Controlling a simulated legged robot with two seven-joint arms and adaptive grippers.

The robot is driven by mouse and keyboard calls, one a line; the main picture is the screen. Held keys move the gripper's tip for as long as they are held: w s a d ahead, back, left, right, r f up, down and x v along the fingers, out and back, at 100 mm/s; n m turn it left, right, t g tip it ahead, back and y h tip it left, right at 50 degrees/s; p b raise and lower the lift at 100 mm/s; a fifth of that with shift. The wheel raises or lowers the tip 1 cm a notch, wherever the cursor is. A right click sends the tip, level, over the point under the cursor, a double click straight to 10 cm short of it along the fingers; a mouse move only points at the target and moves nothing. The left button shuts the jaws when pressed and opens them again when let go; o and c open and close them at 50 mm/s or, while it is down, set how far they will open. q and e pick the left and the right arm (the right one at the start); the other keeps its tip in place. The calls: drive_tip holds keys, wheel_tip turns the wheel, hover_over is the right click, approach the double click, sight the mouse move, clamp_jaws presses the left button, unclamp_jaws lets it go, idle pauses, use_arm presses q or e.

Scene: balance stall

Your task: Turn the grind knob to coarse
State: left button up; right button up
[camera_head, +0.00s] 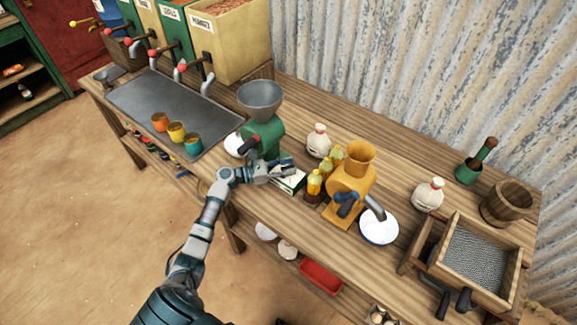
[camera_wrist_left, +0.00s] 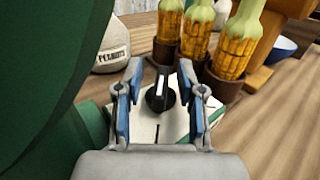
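The grind knob (camera_wrist_left: 160,98) is black with a white pointer line. It sits on a white plate (camera_wrist_left: 143,128) with a dark mark near its lower edge. In the wrist view the pointer line is toward the top of the picture. My left gripper (camera_wrist_left: 160,70) is open, with one blue-padded finger on each side of the knob and gaps between. In the head view my left gripper (camera_head: 285,171) is at the white plate (camera_head: 291,182), beside the green grinder (camera_head: 266,137) with its grey hopper (camera_head: 260,98); the knob is hard to make out there. My right gripper is not in view.
Three cups (camera_head: 176,132) are on the dark tray (camera_head: 150,100) at left. The green body (camera_wrist_left: 40,70) fills the wrist view's left side.

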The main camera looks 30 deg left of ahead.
use_arm(q)
drive_tip(key=v, duration=1.1)
drive_tip(key=shift+s+a+f, duration=0.1)
drive_tip(key=shift+s+a, duration=0.05)
drive_tip(key=shift+a, duration=0.1)
